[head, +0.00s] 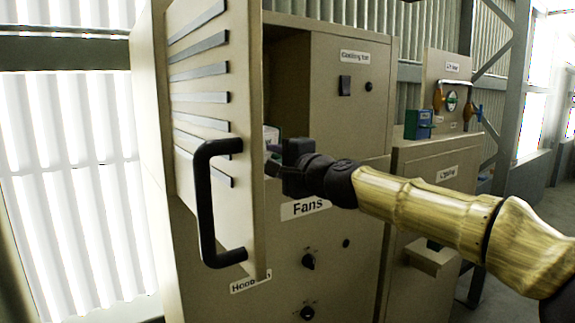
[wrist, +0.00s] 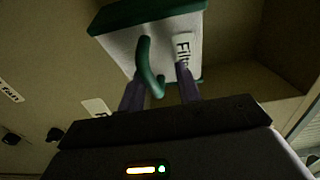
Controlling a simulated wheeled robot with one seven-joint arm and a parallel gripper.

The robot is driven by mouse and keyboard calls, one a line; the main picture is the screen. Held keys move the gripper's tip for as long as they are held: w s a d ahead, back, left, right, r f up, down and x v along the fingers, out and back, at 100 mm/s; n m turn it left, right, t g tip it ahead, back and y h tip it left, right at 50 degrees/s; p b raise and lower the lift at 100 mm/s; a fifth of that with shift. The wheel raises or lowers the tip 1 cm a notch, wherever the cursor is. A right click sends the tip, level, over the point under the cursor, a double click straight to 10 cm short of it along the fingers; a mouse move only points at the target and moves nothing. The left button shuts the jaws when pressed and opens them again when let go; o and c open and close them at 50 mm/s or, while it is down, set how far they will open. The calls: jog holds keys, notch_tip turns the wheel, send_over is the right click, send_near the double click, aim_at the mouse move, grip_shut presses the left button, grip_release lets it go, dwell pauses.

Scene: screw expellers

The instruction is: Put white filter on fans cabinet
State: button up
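The white filter (wrist: 160,48) has green edges, a green curved handle and a label beginning "Fil". It is in front of my gripper (wrist: 158,92) in the wrist view. The two dark fingers are apart, with the handle between them and visible gaps beside it. In the head view, my gripper (head: 274,170) reaches into the open compartment of the fans cabinet (head: 330,130), above the "Fans" label. Only a small white and green part of the filter (head: 271,135) shows there behind the door edge. I cannot tell whether it rests on the compartment floor.
The cabinet's louvered door (head: 215,130) stands open at left, its black handle (head: 207,205) projecting towards me, close to my gripper. Knobs (head: 308,262) are on the cabinet's lower front. Another cabinet (head: 425,165) with a blue-green box (head: 418,124) on top stands to the right.

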jog(key=b+v, duration=0.4)
jog(key=v, duration=0.8)
dwell(0.7)
dwell(0.8)
